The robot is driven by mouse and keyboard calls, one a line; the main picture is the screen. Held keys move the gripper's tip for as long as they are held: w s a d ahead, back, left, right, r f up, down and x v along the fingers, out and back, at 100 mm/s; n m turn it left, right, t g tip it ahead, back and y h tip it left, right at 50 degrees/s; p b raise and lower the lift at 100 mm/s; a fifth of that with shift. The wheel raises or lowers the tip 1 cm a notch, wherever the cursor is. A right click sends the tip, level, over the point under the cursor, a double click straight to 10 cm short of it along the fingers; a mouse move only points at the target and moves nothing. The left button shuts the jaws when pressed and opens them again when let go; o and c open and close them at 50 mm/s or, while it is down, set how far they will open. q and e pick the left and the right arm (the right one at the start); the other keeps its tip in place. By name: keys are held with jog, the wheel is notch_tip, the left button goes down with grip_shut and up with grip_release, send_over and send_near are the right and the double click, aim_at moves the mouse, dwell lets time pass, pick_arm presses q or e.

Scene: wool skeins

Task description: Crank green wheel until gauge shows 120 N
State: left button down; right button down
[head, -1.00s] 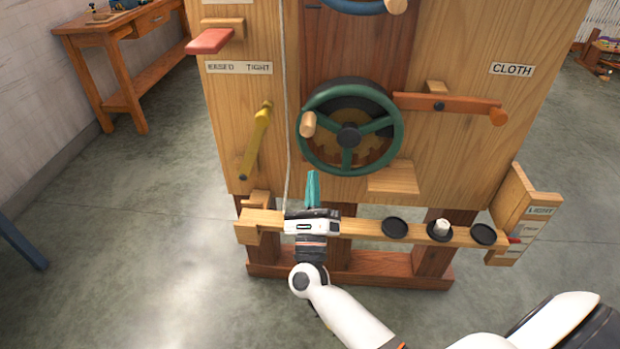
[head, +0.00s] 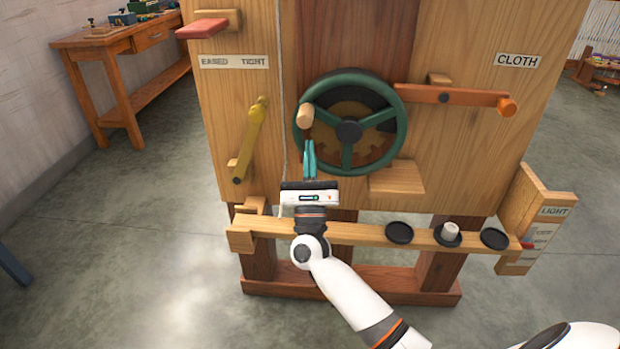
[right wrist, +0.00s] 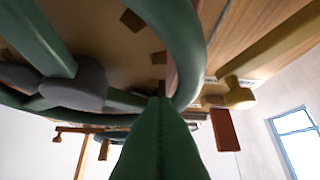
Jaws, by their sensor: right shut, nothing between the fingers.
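The green wheel (head: 398,124) is mounted on the wooden frame, with a dark hub and a pale wooden handle (head: 305,115) at the left of its rim. My right gripper (head: 309,150) has its teal fingers together, pointing up at the wheel's lower left, below the handle. Its fingers hold nothing. In the right wrist view the fingers (right wrist: 162,125) point at the green rim (right wrist: 180,40), and whether they touch it I cannot tell. The gauge does not show clearly in either view. My left gripper is out of view.
A yellow lever (head: 250,138) stands left of the wheel, and an orange lever (head: 460,97) lies to its right. A wooden block (head: 397,178) juts out below right. A rail (head: 360,232) with black discs crosses below. A cord hangs left of the wheel.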

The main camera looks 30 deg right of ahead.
jog(key=r, duration=0.2)
jog(key=r+p, duration=0.1)
jog(key=r, duration=0.1)
jog(key=shift+w+a, duration=0.15)
jog(key=shift+w, duration=0.05)
jog(key=shift+r, duration=0.1)
jog(key=r+m+h, duration=0.1)
jog(key=m+g+h+b, duration=0.1)
jog(key=m, duration=0.1)
jog(key=shift+r+m+g+h, duration=0.3)
jog(key=shift+r+h, duration=0.1)
